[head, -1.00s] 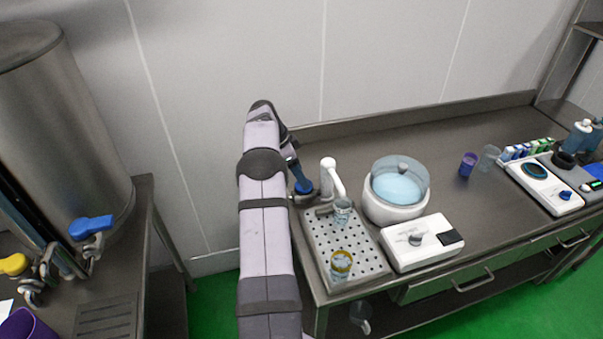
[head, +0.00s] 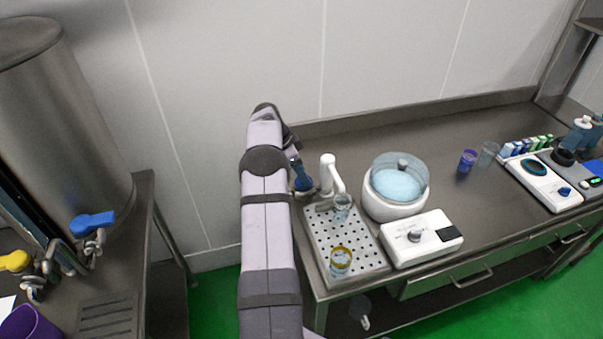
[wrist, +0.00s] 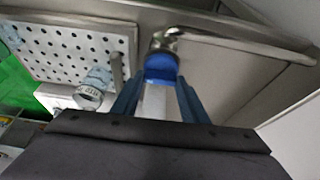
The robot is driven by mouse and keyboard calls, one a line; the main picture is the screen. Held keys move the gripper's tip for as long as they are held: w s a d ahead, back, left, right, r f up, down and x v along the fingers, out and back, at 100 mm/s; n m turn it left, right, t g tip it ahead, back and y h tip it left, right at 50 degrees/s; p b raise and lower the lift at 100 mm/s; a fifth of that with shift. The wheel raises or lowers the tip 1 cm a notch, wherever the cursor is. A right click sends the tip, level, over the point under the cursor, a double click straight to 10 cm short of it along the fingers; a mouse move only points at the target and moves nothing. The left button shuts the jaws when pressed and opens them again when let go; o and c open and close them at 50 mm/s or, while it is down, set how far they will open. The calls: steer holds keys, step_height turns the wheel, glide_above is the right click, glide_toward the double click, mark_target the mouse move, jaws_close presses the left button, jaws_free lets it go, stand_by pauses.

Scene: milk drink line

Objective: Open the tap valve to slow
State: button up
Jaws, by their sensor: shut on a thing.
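The white tap (head: 328,172) stands at the back left corner of the perforated drip tray (head: 318,238), with its spout over a clear cup (head: 342,203). My gripper (head: 302,178) is just left of the tap, largely hidden by my arm in the head view. In the wrist view my gripper (wrist: 158,90) has its two blue-grey fingers on either side of a blue valve handle (wrist: 160,68), shut on it. The handle joins a metal fitting (wrist: 168,40). The valve's exact setting cannot be read. The clear cup also shows in the wrist view (wrist: 90,95).
A yellow-rimmed cup (head: 341,262) stands on the front of the tray. A white round bath (head: 396,208) and a white control box (head: 437,246) stand right of the tray. A steel tank (head: 62,120) with a blue-handled tap (head: 92,224) is far left.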

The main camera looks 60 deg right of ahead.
steer(key=n+t+b, duration=0.1)
steer(key=n+b, duration=0.1)
steer(key=b, duration=0.1)
steer(key=shift+s+f+n+h, duration=0.1)
steer(key=shift+f+n+h, duration=0.05)
steer(key=shift+n+h, duration=0.2)
steer(key=shift+a+n+t+b, duration=0.1)
steer(key=shift+n+t+b, duration=0.4)
steer(key=shift+n+b, duration=0.85)
steer(key=shift+r, duration=0.2)
steer(key=o, duration=1.1)
steer(key=shift+b+v, duration=1.1)
steer(key=shift+v, duration=2.65)
